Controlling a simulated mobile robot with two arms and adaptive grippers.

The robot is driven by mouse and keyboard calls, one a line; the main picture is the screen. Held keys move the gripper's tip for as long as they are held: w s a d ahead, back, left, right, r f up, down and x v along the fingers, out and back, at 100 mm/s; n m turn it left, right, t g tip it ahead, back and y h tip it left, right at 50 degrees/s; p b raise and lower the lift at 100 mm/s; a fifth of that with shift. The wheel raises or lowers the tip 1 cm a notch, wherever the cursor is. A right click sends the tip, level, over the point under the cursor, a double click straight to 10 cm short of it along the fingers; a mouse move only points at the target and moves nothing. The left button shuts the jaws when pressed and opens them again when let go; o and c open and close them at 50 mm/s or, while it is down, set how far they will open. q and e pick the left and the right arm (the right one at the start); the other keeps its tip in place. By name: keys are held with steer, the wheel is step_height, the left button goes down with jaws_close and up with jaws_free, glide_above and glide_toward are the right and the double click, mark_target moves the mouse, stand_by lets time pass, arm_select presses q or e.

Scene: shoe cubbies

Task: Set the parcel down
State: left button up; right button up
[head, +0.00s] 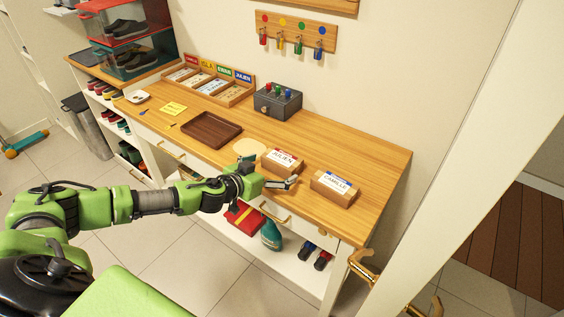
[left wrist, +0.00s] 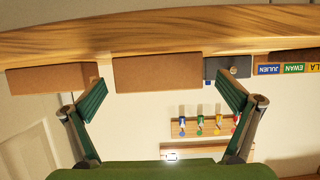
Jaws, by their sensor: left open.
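A brown parcel labelled JULIEN (head: 282,164) rests on the wooden tabletop near its front edge. A second brown parcel, labelled CAMILLE (head: 335,188), rests to its right. My left gripper (head: 288,184) is open and empty at the front of the table, just before the JULIEN parcel. In the left wrist view, which is upside down, the JULIEN parcel (left wrist: 157,73) shows between and beyond the spread fingers of my left gripper (left wrist: 162,88). The CAMILLE parcel (left wrist: 48,79) shows at the left there. My right gripper is not in view.
A round pale mat (head: 249,147) and a brown tray (head: 211,130) lie left of the parcels. A grey box with coloured knobs (head: 278,102) stands behind. A name-labelled sorter (head: 209,83) is at the back left. Keys hang on a wall rack (head: 296,36). The table's right end is clear.

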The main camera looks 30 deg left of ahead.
mark_target(278, 161)
arm_select(q)
steer(key=x, duration=0.2)
steer(key=p+x, duration=0.1)
steer(key=x, duration=0.2)
steer(key=shift+d+r, duration=0.15)
steer(key=shift+r, duration=0.1)
steer(key=c, duration=1.5)
steer(key=shift+o, duration=0.2)
steer(key=shift+r, duration=0.85)
steer(key=s+d+r+b, duration=0.2)
steer(key=s+r, duration=0.9)
steer(key=s, duration=0.2)
steer(key=shift+s+r, duration=0.25)
steer(key=shift+s, duration=0.15)
steer(key=shift+d, duration=0.15)
